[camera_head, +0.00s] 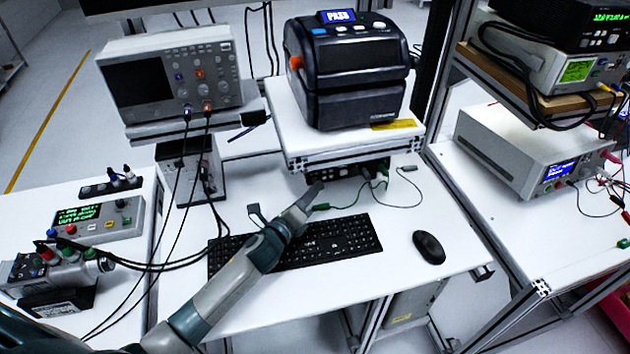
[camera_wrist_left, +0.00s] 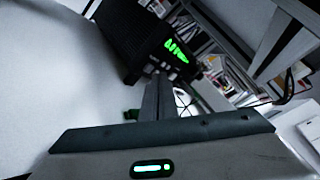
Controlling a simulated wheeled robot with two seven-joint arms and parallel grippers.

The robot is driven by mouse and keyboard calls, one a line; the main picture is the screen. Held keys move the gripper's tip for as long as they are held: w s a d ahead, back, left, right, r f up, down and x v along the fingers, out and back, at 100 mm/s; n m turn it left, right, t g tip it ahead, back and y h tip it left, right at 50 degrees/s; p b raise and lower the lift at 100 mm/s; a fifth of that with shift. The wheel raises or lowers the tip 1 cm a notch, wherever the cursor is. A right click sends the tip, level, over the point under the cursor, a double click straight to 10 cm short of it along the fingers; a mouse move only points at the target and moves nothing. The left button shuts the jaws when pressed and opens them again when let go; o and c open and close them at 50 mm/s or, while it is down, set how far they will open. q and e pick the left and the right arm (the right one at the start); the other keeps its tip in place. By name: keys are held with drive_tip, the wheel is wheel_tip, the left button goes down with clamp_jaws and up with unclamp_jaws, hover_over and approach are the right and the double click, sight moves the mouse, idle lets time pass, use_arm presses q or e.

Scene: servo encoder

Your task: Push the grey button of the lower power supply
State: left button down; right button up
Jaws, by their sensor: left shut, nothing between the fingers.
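A black power supply (camera_head: 352,172) sits on the desk under the printer shelf, mostly hidden by the shelf in the head view. In the left wrist view the black power supply (camera_wrist_left: 128,36) shows a green display (camera_wrist_left: 176,50) and a row of small light buttons (camera_wrist_left: 160,69) below it. My left gripper (camera_head: 316,189) is shut and empty, just in front of the unit's left part. In the left wrist view its fingertips (camera_wrist_left: 161,78) lie close below the buttons; I cannot tell whether they touch. My right gripper is not in view.
A black keyboard (camera_head: 325,241) lies under my left forearm, with a mouse (camera_head: 429,247) to the right. A printer (camera_head: 350,70) stands on the shelf (camera_head: 290,120) above. Green and black leads (camera_head: 365,192) hang at the unit's front. More instruments stand on the right rack (camera_head: 530,150).

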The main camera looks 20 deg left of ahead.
use_arm(q)
drive_tip(key=shift+w+a, duration=0.3)
drive_tip(key=shift+w, duration=0.15)
idle(1.0)
drive_tip(key=shift+s+d, duration=0.25)
drive_tip(key=shift+s, duration=0.1)
drive_tip(key=shift+s+d, duration=0.1)
idle(0.4)
drive_tip(key=shift+s+d+r+p, duration=0.15)
drive_tip(key=shift+s+d+p, duration=0.25)
drive_tip(key=shift+s, duration=0.3)
drive_tip(key=shift+s+d+r+p, duration=0.15)
drive_tip(key=shift+s+d+p, duration=0.05)
drive_tip(key=shift+s+d, duration=0.4)
drive_tip(key=shift+s+d+r+p, duration=0.15)
drive_tip(key=shift+s+d+p, duration=0.2)
drive_tip(key=shift+s, duration=0.4)
drive_tip(key=shift+s+d+r, duration=0.1)
drive_tip(key=shift+s+d, duration=0.15)
drive_tip(key=shift+s, duration=0.1)
drive_tip(key=shift+s, duration=0.1)
